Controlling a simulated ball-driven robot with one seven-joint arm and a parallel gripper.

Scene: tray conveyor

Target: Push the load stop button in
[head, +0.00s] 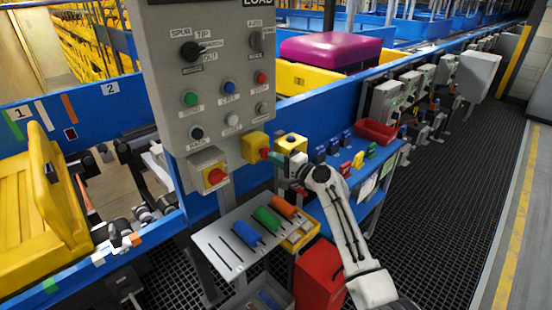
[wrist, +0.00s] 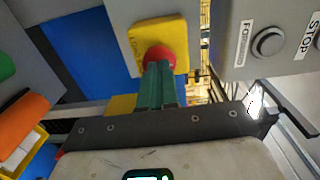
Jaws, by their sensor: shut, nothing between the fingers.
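A yellow box (head: 254,144) with a red mushroom button sits at the lower right of the grey panel marked LOAD (head: 205,70). In the wrist view the yellow box (wrist: 178,32) fills the upper middle, with its red button (wrist: 157,54) facing me and partly covered by my fingers. Small lettering on the box's edge is hard to read. My gripper (head: 270,155) is shut and empty, its green fingertips (wrist: 158,66) in line with the red button and right at it. I cannot tell whether they touch it or how far in it is.
A second yellow box with a red button (head: 214,176) is at the panel's lower left. Another yellow box (head: 291,143) stands to the right of my gripper. A tray with coloured handles (head: 240,236) lies below. A grey box (wrist: 275,35) labelled FORWARD and STOP is close right.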

